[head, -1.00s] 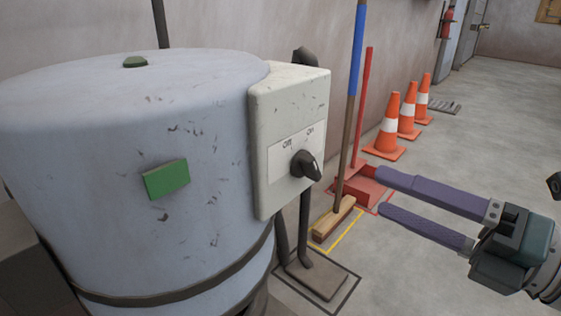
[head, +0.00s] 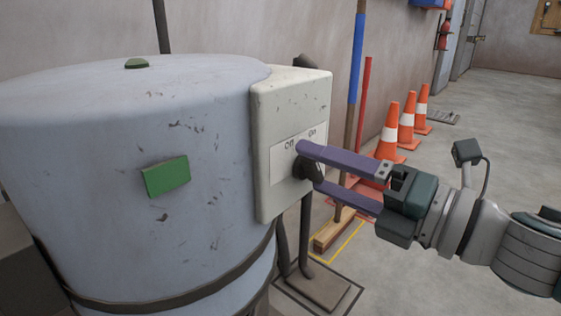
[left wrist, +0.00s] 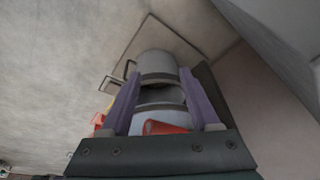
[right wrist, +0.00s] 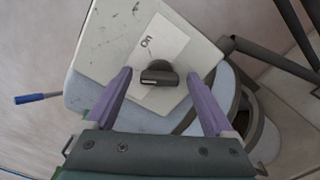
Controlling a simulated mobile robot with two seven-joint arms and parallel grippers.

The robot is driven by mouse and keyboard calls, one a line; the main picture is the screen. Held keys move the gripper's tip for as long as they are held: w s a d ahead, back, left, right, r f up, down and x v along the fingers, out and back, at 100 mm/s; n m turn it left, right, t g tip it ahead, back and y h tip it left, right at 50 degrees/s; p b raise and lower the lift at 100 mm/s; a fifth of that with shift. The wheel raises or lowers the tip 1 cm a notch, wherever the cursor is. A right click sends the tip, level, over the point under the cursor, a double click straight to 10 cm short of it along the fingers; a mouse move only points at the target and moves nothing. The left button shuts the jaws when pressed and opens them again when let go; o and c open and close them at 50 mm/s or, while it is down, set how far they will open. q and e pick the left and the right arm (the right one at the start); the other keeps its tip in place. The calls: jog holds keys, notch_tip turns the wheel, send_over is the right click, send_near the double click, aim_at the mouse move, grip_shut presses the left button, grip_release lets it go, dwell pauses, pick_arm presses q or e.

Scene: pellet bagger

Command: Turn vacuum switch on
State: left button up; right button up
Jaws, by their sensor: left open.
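The vacuum switch is a dark rotary knob (head: 309,171) on a cream box (head: 291,93) fixed to the side of a grey-blue drum (head: 90,180). Its label reads Off on the left and On on the right. In the head view my right gripper (head: 311,166) reaches in from the right, with its purple fingers at the knob, partly hiding it. In the right wrist view the knob (right wrist: 158,75) sits between the open fingers, with a gap on both sides. My left gripper (left wrist: 160,80) is open, with nothing held between its fingers.
Right of the box, a broom (head: 352,125) and a red-handled dustpan (head: 365,110) stand near the wall. Several orange cones (head: 388,138) line the wall behind. The floor at right is clear. The left wrist view shows a grey cylindrical thing (left wrist: 157,66) beyond the fingers.

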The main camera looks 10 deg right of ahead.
jog(key=c, duration=1.3)
jog(key=shift+m, duration=0.4)
jog(key=shift+r+m+p, duration=0.1)
jog(key=shift+m+p, duration=0.45)
jog(key=shift+m, duration=0.05)
jog(key=m+p, duration=0.1)
jog(key=m, duration=0.2)
jog(key=m+p, duration=0.1)
jog(key=m, duration=0.3)
jog(key=shift+m+p, duration=0.3)
jog(key=shift+p, duration=0.1)
jog(key=shift+m, duration=1.1)
jog(key=shift+f, duration=0.2)
jog(key=o, duration=1.4)
